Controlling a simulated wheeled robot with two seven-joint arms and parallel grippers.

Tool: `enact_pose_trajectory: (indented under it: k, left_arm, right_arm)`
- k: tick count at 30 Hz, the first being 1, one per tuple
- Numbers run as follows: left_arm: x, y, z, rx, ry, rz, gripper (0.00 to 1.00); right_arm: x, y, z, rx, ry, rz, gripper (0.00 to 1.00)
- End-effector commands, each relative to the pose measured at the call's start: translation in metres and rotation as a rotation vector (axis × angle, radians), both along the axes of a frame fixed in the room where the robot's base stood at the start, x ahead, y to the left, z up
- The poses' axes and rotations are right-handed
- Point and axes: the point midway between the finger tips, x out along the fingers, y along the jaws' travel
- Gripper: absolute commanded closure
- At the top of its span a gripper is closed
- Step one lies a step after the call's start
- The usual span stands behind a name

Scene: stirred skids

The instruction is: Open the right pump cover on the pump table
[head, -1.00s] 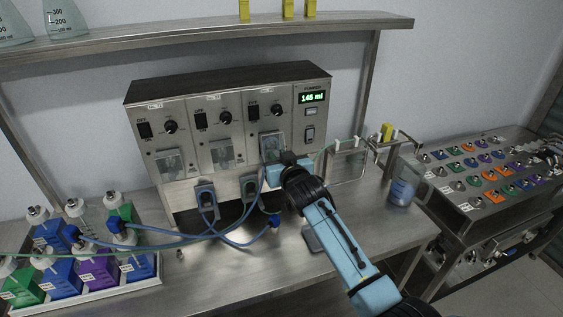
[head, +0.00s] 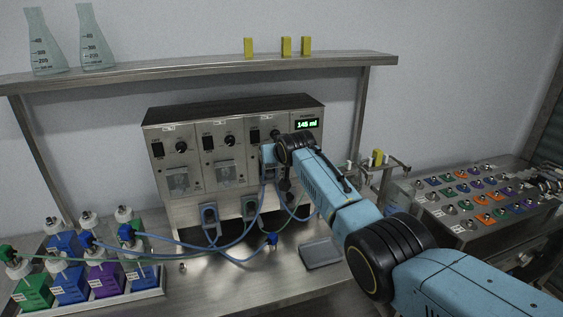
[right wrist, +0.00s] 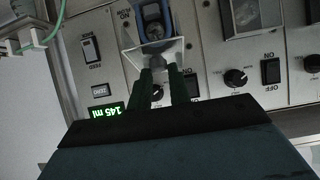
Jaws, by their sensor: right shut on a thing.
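The pump unit (head: 235,125) is a steel box with three pump bays, each with a switch and a knob. The right pump cover (right wrist: 150,52) is a clear plate in the right wrist view, tilted out from the panel, with a blue-edged pump part (right wrist: 153,16) beside it. My right gripper (right wrist: 163,75) is shut on the cover's edge. In the head view my right arm hides most of that cover and the fingertips. The middle cover (head: 225,172) and left cover (head: 179,181) lie against the panel. My left gripper is not in view.
Blue tubes (head: 205,255) hang from the pumps to the bottles (head: 100,278) at the left. A grey pad (head: 321,253) lies on the table. A rack of coloured caps (head: 480,195) stands at the right. A shelf (head: 200,66) with flasks runs above.

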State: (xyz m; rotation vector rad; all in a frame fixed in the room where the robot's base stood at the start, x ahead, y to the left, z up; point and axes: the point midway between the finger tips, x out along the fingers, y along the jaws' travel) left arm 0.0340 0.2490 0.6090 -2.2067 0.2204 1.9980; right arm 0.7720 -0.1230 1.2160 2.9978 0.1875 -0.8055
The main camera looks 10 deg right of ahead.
Motion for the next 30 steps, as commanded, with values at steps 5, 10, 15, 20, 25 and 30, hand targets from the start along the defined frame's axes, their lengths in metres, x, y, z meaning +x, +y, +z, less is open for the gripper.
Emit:
enact_pose_trajectory:
  k: [5,10,15,20,25,30]
  left_arm:
    - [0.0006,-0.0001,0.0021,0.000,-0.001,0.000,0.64]
    - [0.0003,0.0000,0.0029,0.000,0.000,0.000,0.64]
    - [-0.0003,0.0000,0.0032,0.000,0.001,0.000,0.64]
    - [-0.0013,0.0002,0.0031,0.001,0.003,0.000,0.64]
    - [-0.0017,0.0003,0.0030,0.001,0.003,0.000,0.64]
    - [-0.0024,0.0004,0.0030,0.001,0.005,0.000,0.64]
  right_arm:
    - [0.0057,0.0052,0.0161,-0.001,0.003,0.007,1.00]
    - [0.0073,0.0075,0.0198,-0.001,0.002,0.009,1.00]
    - [0.0082,0.0084,0.0212,-0.001,0.001,0.010,1.00]
    - [0.0084,0.0087,0.0218,-0.001,0.000,0.010,1.00]
    - [0.0084,0.0087,0.0219,-0.001,0.000,0.010,1.00]
    - [0.0083,0.0087,0.0219,-0.001,0.001,0.010,0.76]
